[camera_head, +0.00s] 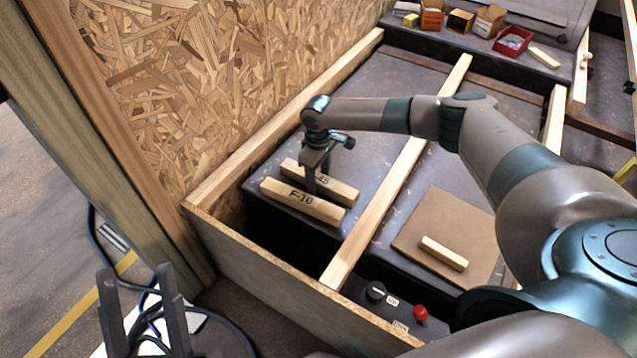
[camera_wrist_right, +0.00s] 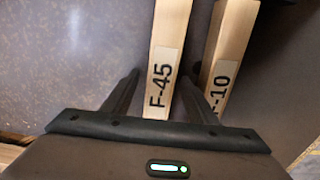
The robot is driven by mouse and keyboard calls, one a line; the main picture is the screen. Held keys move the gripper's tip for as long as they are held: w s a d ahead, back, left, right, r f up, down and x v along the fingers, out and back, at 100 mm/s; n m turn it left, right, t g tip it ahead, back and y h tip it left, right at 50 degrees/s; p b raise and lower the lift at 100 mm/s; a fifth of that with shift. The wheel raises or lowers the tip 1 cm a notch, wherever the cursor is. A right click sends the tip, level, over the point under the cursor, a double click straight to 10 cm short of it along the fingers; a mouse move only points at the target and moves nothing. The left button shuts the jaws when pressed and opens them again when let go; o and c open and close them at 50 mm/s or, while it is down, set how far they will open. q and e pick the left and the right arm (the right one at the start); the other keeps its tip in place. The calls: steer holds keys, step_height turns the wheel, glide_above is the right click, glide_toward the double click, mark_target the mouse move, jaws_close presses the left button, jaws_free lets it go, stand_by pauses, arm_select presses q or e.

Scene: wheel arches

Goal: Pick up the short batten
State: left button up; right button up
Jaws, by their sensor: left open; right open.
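Two pale wooden battens lie side by side on the dark surface in the left bay: one labelled F-45 (camera_head: 341,189) behind, one labelled F-10 (camera_head: 303,201) in front. A smaller, unlabelled wooden piece (camera_head: 444,253) lies on a brown board at right. Which one is called the short batten is not marked. My right gripper (camera_head: 318,182) is open, pointing down over the F-45 batten. In the right wrist view its fingers (camera_wrist_right: 158,80) stand either side of F-45 (camera_wrist_right: 168,60), with F-10 (camera_wrist_right: 228,60) just right. My left gripper (camera_head: 140,285) is open and empty at lower left.
A wooden rail (camera_head: 400,175) divides the bay from the brown board (camera_head: 425,225). A chipboard wall (camera_head: 220,80) rises at left. A front panel (camera_head: 270,275) and a red button (camera_head: 420,312) are nearby. Boxes (camera_head: 433,15) and a red bin (camera_head: 512,42) stand behind.

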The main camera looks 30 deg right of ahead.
mark_target(319, 178)
stand_by(0.3)
steer(key=c, duration=1.3)
steer(key=shift+o, duration=0.2)
steer(key=shift+r, duration=0.2)
steer(key=shift+r, duration=0.3)
step_height(319, 178, up, 5)
steer(key=shift+f+p, duration=0.1)
steer(key=shift+p, duration=0.85)
step_height(319, 178, up, 3)
steer(key=shift+p, duration=0.35)
arm_select(q)
step_height(319, 178, down, 8)
steer(key=w+d+g+y, duration=0.1)
steer(key=w+d+g, duration=0.1)
steer(key=g, duration=0.3)
steer(key=shift+r, duration=0.25)
arm_select(e)
steer(key=shift+r, duration=0.65)
arm_select(q)
steer(key=shift+w, duration=0.1)
